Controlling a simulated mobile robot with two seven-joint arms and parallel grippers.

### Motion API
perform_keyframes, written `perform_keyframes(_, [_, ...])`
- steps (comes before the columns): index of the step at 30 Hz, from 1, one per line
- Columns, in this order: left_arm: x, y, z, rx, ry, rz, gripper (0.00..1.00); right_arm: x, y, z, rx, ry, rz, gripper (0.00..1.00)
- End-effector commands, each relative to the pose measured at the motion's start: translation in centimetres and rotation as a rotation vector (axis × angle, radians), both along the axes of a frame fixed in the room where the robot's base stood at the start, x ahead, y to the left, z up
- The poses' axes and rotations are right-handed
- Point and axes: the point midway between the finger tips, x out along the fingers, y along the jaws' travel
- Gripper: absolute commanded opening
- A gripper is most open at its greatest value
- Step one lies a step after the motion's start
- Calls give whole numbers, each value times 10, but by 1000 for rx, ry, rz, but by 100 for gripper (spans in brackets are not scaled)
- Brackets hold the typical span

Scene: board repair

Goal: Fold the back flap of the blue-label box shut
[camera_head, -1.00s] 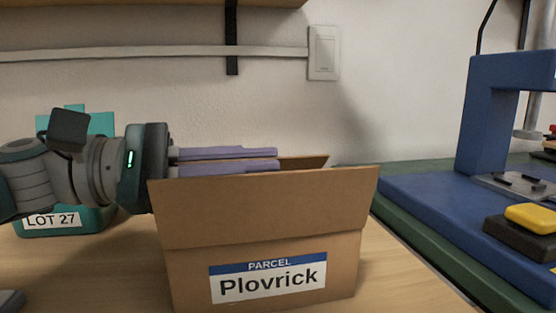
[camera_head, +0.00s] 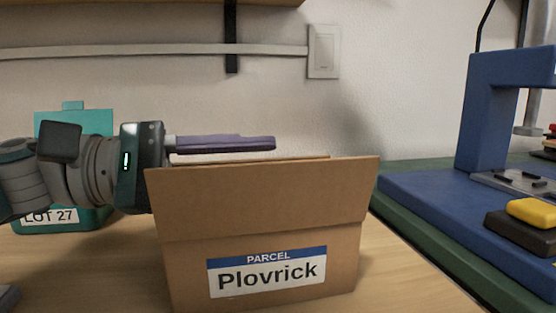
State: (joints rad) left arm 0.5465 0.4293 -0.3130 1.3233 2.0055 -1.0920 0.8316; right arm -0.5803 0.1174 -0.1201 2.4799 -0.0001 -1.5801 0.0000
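The brown box (camera_head: 335,255) with the blue-topped "PARCEL Plovrick" label (camera_head: 267,276) stands on the wooden table. Its front flap (camera_head: 270,195) stands up and hides the inside. A thin brown edge (camera_head: 305,161) shows just behind the front flap's top; I cannot tell how far the back flap is folded. My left gripper (camera_head: 225,160) reaches in from the left, above and behind the front flap. One purple finger shows, near the top of the gripper body; the other is hidden behind the flap. The fingers look spread, with nothing visible held. My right gripper is not in view.
A teal "LOT 27" container (camera_head: 95,122) stands behind my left arm. A blue press (camera_head: 487,120) with a yellow-topped block (camera_head: 532,213) stands on a green mat (camera_head: 425,256) at right. Bare table (camera_head: 400,285) lies right of the box.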

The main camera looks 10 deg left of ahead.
Motion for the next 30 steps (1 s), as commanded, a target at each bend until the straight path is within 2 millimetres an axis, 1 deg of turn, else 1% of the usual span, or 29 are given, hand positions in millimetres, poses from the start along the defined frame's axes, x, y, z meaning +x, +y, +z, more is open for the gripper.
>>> perform_keyframes(2, [-2, 6, 0, 2, 2, 1, 34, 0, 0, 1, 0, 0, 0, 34])
perform_keyframes(5, [-6, 21, 0, 2, 3, 2, 34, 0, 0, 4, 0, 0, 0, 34])
perform_keyframes(12, [-22, 68, 0, 3, 2, 3, 34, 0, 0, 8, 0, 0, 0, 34])
perform_keyframes(16, [-27, 85, 0, 2, 3, 3, 34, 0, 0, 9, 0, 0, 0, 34])
perform_keyframes(21, [-30, 93, 0, -1, 0, 1, 34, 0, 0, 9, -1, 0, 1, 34])
perform_keyframes(27, [-31, 94, 0, -1, 0, 1, 34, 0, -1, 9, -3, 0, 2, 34])
perform_keyframes(29, [-31, 94, 0, 0, 0, 0, 34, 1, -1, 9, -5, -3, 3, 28])
perform_keyframes(30, [-31, 93, 0, 0, -1, 0, 34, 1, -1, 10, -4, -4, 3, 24])
